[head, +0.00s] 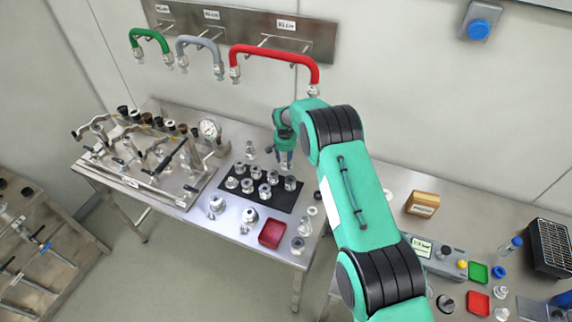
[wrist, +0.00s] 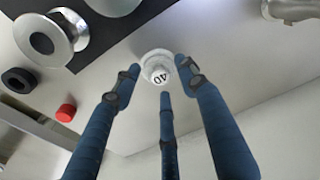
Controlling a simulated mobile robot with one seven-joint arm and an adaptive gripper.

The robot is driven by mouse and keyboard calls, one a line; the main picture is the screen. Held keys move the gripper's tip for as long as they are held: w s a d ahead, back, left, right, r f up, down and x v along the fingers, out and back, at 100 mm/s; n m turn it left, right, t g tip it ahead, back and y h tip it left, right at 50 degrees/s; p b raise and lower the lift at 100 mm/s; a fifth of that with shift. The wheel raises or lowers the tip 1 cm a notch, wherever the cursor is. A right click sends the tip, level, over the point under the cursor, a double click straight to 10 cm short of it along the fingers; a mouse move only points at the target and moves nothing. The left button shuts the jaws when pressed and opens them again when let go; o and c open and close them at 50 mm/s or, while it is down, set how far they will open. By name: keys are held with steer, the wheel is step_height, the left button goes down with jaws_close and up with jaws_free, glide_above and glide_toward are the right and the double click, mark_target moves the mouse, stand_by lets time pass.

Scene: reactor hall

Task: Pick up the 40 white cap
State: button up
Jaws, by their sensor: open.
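The white cap marked 40 (wrist: 155,65) shows in the wrist view, on the pale metal table top just off the edge of the black mat. Its number faces my camera. My gripper (wrist: 160,80) has three blue fingers, spread open, with their tips around the cap's outline in this view. I see no finger closed on it, and how far the tips are above it is hard to tell. In the head view my gripper (head: 284,162) points down over the back of the table, behind the black mat (head: 246,200). I cannot make out the cap there.
A silver flanged part (wrist: 48,38) stands on the mat; a black ring (wrist: 18,80) and a red cap (wrist: 66,113) lie beside it. Another metal part (wrist: 292,8) is at upper right. The head view shows a valve rack (head: 150,150) and a red tray (head: 271,234).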

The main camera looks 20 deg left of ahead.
steer(key=shift+w+f, duration=0.1)
steer(key=shift+f, duration=0.3)
stand_by(0.3)
jaws_close()
